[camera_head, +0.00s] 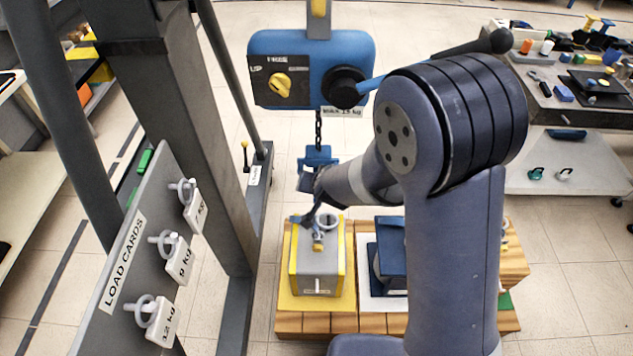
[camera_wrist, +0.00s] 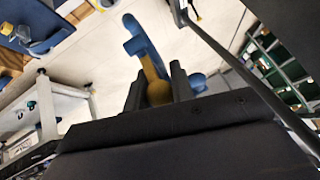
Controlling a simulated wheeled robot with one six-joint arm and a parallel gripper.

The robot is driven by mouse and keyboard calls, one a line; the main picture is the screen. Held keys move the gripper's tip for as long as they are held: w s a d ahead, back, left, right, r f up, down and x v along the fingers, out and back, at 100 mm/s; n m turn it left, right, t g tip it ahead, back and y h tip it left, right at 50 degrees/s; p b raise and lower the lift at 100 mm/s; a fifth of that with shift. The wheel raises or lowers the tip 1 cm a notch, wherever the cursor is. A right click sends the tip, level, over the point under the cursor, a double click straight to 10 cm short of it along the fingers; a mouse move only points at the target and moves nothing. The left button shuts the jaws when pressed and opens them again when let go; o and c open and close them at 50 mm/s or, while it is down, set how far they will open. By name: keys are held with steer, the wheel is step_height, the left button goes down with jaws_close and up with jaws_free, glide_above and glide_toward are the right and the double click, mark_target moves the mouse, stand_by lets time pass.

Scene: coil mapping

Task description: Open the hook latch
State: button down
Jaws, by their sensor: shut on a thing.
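The blue hook (camera_wrist: 137,40) shows beyond my fingers in the wrist view, with a yellow latch piece (camera_wrist: 158,92) lying along it. My gripper (camera_wrist: 158,90) is shut on the rounded yellow end of that latch, one dark finger on each side. In the head view, my gripper (camera_head: 312,190) is at the hanging hook, below the blue block (camera_head: 318,156) on the chain. My wrist hides part of the hook there. I cannot tell how far the latch is swung.
The blue hoist body (camera_head: 313,68) with its yellow knob (camera_head: 281,85) hangs above. A dark blue weight (camera_head: 390,250) stands right of the grey one, partly behind my arm. A load-card board (camera_head: 128,250) and a dark post (camera_head: 185,110) stand at left.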

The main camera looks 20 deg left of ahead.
steer(key=c, duration=1.2)
jaws_free()
steer(key=shift+s, duration=0.1)
steer(key=p+v, duration=0.4)
steer(key=v, duration=0.6)
steer(key=shift+s+r, duration=0.2)
steer(key=shift+c, duration=0.6)
